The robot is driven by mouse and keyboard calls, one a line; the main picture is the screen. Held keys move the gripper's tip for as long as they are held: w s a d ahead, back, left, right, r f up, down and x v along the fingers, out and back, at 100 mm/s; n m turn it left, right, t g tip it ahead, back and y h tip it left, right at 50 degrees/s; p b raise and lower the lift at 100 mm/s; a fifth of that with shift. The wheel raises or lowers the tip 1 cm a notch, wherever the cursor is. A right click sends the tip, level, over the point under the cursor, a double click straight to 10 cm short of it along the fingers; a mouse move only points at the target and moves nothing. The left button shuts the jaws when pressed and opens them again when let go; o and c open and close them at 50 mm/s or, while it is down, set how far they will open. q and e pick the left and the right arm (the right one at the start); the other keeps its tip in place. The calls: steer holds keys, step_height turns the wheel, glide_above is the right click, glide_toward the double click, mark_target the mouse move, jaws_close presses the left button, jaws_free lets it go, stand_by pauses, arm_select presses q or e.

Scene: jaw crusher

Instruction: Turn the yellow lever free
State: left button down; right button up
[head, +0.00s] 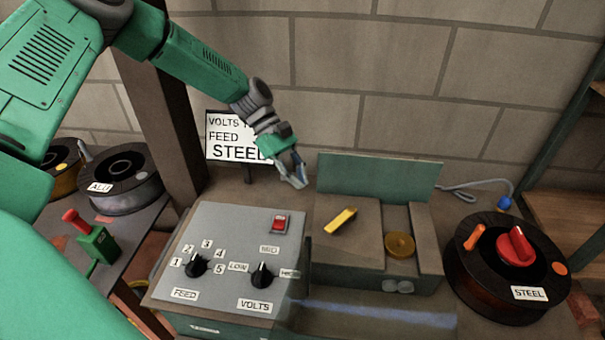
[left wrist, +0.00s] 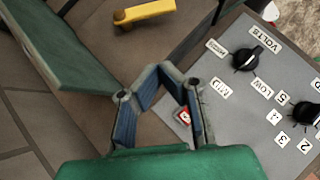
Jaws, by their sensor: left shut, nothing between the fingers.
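The yellow lever (head: 341,220) lies at a slant on top of the brown feed block, right of the control panel in the head view. It also shows at the top of the left wrist view (left wrist: 146,13). My left gripper (head: 297,183) is shut and empty, above and behind the panel, to the left of the lever and apart from it. Its fingers (left wrist: 168,75) meet at the tips in the left wrist view, with nothing between them. My right gripper is not in view.
The grey control panel (head: 212,230) has a red switch (head: 280,224) and two black knobs. A green open lid (head: 378,179) stands behind the block. A brass knob (head: 399,245) is right of the lever. A STEEL spool (head: 470,270) stands at the right, and a sign (head: 228,150) stands behind.

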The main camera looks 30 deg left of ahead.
mark_target(322, 221)
arm_select(q)
steer(key=x, duration=0.6)
steer(key=d, duration=0.1)
steer(key=d+p, duration=0.1)
steer(key=d, duration=0.1)
steer(key=shift+s, duration=0.35)
steer(key=shift+d+f, duration=0.1)
steer(key=shift+d, duration=0.35)
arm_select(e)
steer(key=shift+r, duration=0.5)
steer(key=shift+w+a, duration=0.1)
